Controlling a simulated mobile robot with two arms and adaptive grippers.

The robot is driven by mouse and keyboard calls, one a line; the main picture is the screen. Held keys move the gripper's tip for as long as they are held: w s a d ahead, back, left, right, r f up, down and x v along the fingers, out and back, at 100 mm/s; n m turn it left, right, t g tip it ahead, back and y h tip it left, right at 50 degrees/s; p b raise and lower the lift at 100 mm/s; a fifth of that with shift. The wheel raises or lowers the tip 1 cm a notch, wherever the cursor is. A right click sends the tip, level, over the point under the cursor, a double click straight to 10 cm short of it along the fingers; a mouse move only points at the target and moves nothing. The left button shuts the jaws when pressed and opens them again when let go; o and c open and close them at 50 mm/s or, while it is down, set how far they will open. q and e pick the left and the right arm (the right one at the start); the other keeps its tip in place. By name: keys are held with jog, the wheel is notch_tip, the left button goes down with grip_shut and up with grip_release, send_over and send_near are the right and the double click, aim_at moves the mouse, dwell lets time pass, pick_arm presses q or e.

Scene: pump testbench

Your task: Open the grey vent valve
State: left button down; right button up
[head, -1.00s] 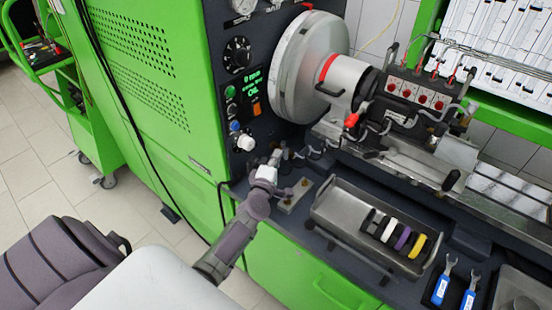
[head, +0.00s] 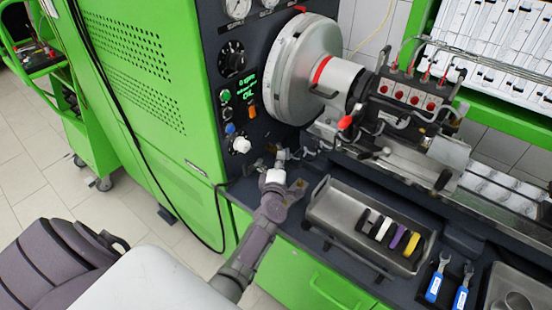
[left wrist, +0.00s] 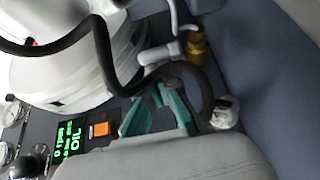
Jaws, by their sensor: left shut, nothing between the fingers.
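My left gripper (head: 281,157) is low in front of the bench's dark panel, left of the metal tray. In the left wrist view its teal fingers (left wrist: 163,98) are shut with nothing between them. Beyond them, a brass fitting (left wrist: 196,47) has a light grey part (left wrist: 162,54) beside it. The grey vent valve may be this fitting, but I cannot tell for sure or see its position. A black hose (left wrist: 106,65) loops close to the fingers and partly crosses the view. My right gripper is not in view.
The metal tray (head: 318,205) holds black, white, purple and yellow pieces. Two blue-handled tools (head: 434,287) lie to its right. A large silver drum (head: 300,75) stands above the gripper. The control panel has a white knob (head: 241,145) and a green-lit display (head: 245,90).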

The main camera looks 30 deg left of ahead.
pick_arm(q)
jog(key=shift+w+d, duration=0.75)
jog(key=shift+d, duration=0.05)
